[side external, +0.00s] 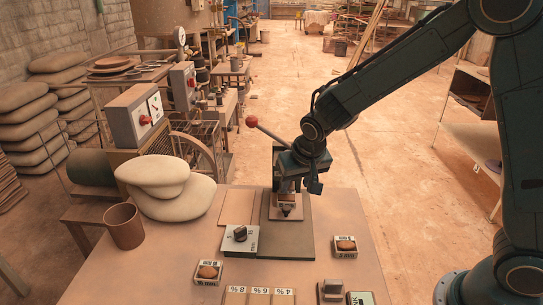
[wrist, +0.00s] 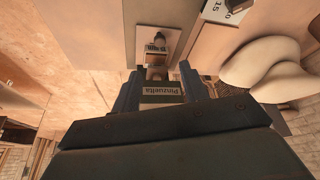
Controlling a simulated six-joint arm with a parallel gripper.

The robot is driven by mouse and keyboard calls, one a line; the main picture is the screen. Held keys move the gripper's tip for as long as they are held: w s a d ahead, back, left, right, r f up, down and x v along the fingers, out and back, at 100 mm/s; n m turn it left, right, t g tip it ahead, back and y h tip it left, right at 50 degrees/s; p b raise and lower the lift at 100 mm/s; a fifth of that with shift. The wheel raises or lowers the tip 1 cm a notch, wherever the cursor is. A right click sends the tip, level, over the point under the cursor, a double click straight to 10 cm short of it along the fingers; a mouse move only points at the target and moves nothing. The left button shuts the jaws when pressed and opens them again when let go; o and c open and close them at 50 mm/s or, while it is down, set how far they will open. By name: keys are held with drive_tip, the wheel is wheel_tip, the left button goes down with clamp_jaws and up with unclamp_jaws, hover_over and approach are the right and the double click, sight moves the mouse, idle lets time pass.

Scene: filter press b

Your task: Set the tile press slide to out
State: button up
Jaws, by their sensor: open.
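The tile press stands on the table with a dark base plate (side external: 285,245) and a lever ending in a red ball (side external: 251,121). My gripper (side external: 287,188) is lowered at the press and hides much of its body. In the wrist view its two fingers stand apart (wrist: 157,78). A block with a printed nameplate (wrist: 160,91) shows between the fingers; I cannot tell whether they touch it.
A box with a black knob (side external: 240,234) sits left of the base plate. Pale stacked bags (side external: 175,195) and a brown cup (side external: 124,226) stand further left. Small labelled trays (side external: 208,272) (side external: 345,246) lie in front and right. The table's right edge is mostly clear.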

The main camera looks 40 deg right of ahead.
sight(287, 208)
drive_tip(key=shift+x, duration=6.4)
drive_tip(key=shift+r, duration=0.1)
drive_tip(key=shift+c, duration=0.2)
drive_tip(key=shift+a, duration=0.1)
clamp_jaws()
